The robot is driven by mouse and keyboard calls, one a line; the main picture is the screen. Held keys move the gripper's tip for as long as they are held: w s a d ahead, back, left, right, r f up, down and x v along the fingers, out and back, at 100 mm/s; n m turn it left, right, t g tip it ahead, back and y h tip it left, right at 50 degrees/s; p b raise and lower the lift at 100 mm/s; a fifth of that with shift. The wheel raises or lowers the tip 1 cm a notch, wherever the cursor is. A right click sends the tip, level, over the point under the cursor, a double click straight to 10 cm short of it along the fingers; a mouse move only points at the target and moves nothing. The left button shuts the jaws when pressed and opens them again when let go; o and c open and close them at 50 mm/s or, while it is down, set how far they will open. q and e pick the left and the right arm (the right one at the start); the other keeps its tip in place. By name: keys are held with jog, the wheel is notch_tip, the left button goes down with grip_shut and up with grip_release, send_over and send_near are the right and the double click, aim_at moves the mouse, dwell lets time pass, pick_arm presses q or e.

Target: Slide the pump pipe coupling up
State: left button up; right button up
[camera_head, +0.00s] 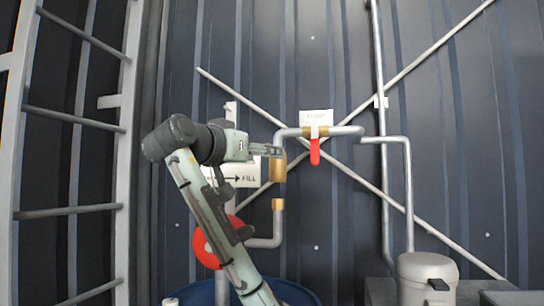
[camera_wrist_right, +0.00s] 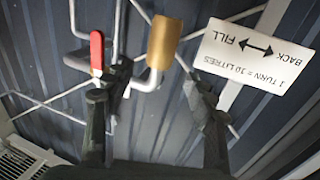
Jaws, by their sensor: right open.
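The pump pipe coupling, a brass sleeve (camera_head: 279,170), sits upright on the grey pipe below its upper bend. A smaller brass collar (camera_head: 278,204) is on the pipe below it; I cannot tell whether bare pipe or a gap lies between them. My right gripper (camera_head: 277,150) reaches from the left to the top of the sleeve, its fingers partly covering the pipe there. In the right wrist view the sleeve (camera_wrist_right: 163,42) appears between and beyond the two spread fingers (camera_wrist_right: 158,80). The gripper is open and holds nothing. My left gripper is not in view.
A red-handled valve (camera_head: 315,150) is on the pipe to the right. A FILL sign (camera_head: 248,179) and a red wheel (camera_head: 205,247) are partly behind my arm. Diagonal braces cross the wall.

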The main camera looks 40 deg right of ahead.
jog(key=shift+v, duration=2.1)
